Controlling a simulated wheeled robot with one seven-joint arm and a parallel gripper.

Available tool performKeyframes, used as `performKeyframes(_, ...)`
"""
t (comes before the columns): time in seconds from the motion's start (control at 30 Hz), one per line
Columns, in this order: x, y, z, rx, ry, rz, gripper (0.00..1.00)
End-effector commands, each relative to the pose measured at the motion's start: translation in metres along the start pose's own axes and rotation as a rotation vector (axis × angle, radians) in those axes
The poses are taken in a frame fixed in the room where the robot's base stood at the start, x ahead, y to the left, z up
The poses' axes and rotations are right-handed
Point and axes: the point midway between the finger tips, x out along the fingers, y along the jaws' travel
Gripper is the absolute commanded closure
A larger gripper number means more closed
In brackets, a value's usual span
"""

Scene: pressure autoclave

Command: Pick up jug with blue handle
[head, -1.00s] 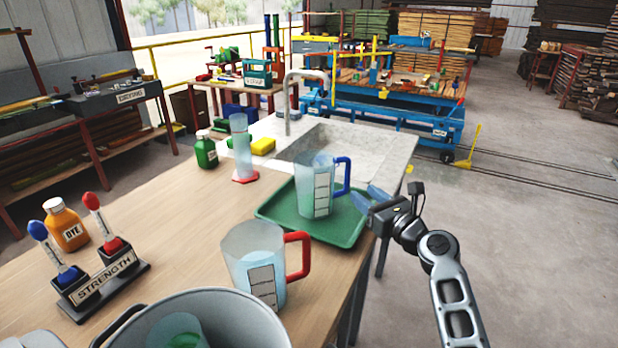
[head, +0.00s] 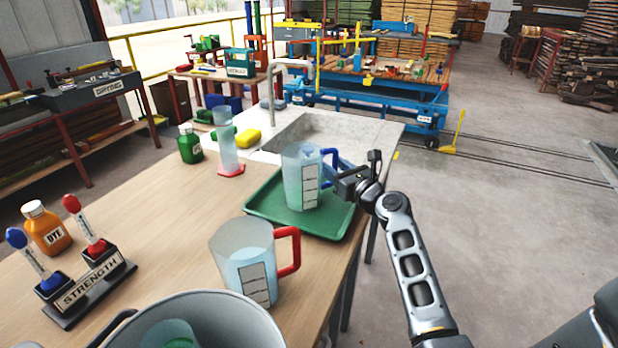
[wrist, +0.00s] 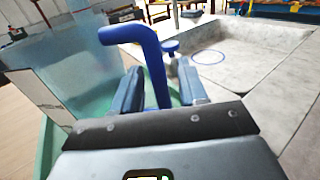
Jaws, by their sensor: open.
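The jug with the blue handle (head: 302,178) stands upright on the green tray (head: 262,207) in the head view. It is clear, with a marked panel and some liquid. Its blue handle (wrist: 152,62) points right in the head view. In the wrist view, my gripper (wrist: 157,88) is open, with one blue finger on each side of the handle's upright bar. The jug's body (wrist: 80,60) fills the left of that view. Whether a finger touches the handle cannot be told. In the head view, my gripper (head: 338,175) is at the handle, its fingers partly hidden.
A jug with a red handle (head: 243,258) stands nearer on the table (head: 165,235). A large bucket (head: 235,318) is at the front. A cylinder (head: 227,145), green bottle (head: 189,145) and sink (head: 300,132) lie behind. Open floor is to the right.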

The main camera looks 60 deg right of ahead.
Motion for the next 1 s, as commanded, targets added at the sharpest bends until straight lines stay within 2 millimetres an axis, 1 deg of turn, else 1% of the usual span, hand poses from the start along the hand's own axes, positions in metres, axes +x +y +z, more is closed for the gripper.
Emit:
performKeyframes(0.1, -0.0003, 0.0001, -0.0002, 0.0, 0.0, 0.0, 0.58)
performKeyframes(0.53, -0.0006, 0.0002, -0.0001, 0.0, 0.0, 0.0, 0.99)
performKeyframes(1.0, -0.0005, 0.0002, 0.0007, 0.0, -0.001, 0.0, 1.0)
